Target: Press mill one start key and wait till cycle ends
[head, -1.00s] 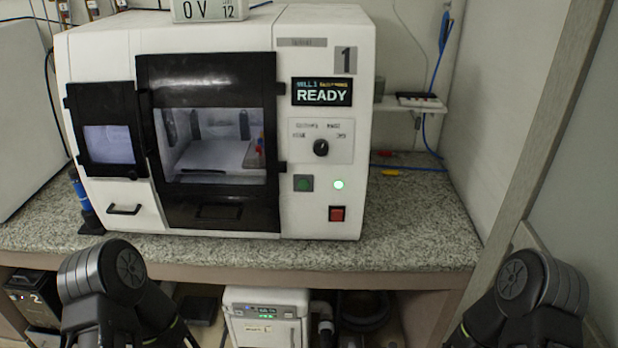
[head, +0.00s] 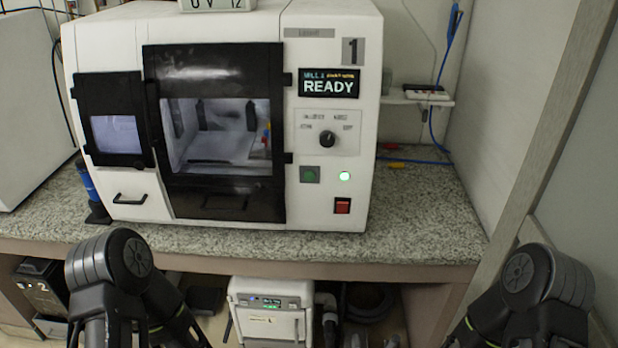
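Mill one (head: 335,222) is a white machine marked 1 on the granite counter. Its display (head: 329,83) reads READY. My two arms show at the bottom left and bottom right, below the counter edge and apart from the mill. Neither gripper's fingers are in view.
The granite counter (head: 425,220) is clear to the right of the mill. A blue bottle (head: 88,182) stands at its left side. A blue cable (head: 425,161) lies behind right. A white unit (head: 270,310) sits under the counter. A wall panel (head: 510,90) bounds the right.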

